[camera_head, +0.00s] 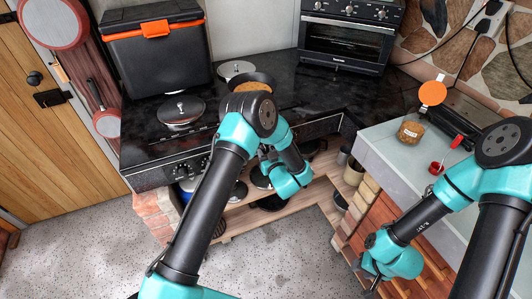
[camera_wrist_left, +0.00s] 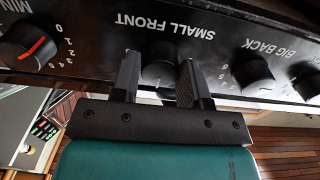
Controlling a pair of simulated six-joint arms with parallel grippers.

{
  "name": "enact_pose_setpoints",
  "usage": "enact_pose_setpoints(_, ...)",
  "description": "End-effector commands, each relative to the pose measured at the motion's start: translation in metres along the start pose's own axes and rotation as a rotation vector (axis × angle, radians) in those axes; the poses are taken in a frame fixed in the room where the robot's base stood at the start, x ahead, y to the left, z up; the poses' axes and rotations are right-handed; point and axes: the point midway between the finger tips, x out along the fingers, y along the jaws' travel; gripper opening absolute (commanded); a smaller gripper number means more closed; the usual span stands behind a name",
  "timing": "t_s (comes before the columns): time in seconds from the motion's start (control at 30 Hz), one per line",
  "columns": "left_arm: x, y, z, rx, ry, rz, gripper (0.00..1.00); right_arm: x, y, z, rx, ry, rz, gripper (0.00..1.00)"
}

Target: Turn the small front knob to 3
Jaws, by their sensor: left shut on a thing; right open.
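The small front knob (camera_wrist_left: 160,66) is a round black knob on the stove's dark front panel. The label SMALL FRONT reads upside down above it in the left wrist view. My left gripper (camera_wrist_left: 158,74) has one finger on each side of the knob and is shut on it. A small pale mark shows at the knob's lower edge; the numbers around it are hidden by the fingers. In the head view my left arm hides the gripper and this knob. My right gripper (camera_head: 374,284) is open, low at the right, away from the stove.
A knob with a red line (camera_wrist_left: 25,47) and the big back knob (camera_wrist_left: 252,73) flank the small front knob closely. The stove top (camera_head: 146,141) bears a lidded pot (camera_head: 181,111) and a pan (camera_head: 251,82). A jar (camera_head: 410,131) stands on the right counter (camera_head: 393,153).

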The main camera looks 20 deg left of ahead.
Motion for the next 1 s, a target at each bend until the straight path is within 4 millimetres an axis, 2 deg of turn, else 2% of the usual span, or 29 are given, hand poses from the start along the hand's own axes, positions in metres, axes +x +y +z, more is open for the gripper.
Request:
enact_pose_setpoints(0.03, -0.001, 0.000, 0.001, 0.001, -0.001, 0.000, 0.17, 0.000, 0.000, 0.000, 0.000, 0.000, 0.000, 0.42)
enact_pose_setpoints(0.07, -0.001, 0.000, 0.001, 0.001, -0.001, 0.000, 0.42, 0.000, 0.000, 0.000, 0.000, 0.000, 0.000, 0.42)
enact_pose_setpoints(0.33, 0.000, 0.000, 0.000, -0.001, 0.000, 0.000, 0.67, 0.000, 0.000, 0.000, 0.000, 0.000, 0.000, 0.42)
enact_pose_setpoints(0.67, -0.003, 0.001, 0.000, -0.001, -0.001, 0.001, 0.67, 0.000, 0.000, 0.000, 0.000, 0.000, 0.000, 0.42)
enact_pose_setpoints(0.87, -0.023, 0.001, 0.000, 0.001, -0.001, 0.002, 0.67, 0.000, 0.000, 0.000, 0.000, 0.000, 0.000, 0.42)
enact_pose_setpoints(1.0, -0.048, 0.001, 0.000, 0.001, -0.001, 0.003, 0.67, 0.000, 0.000, 0.000, 0.000, 0.000, 0.000, 0.42)
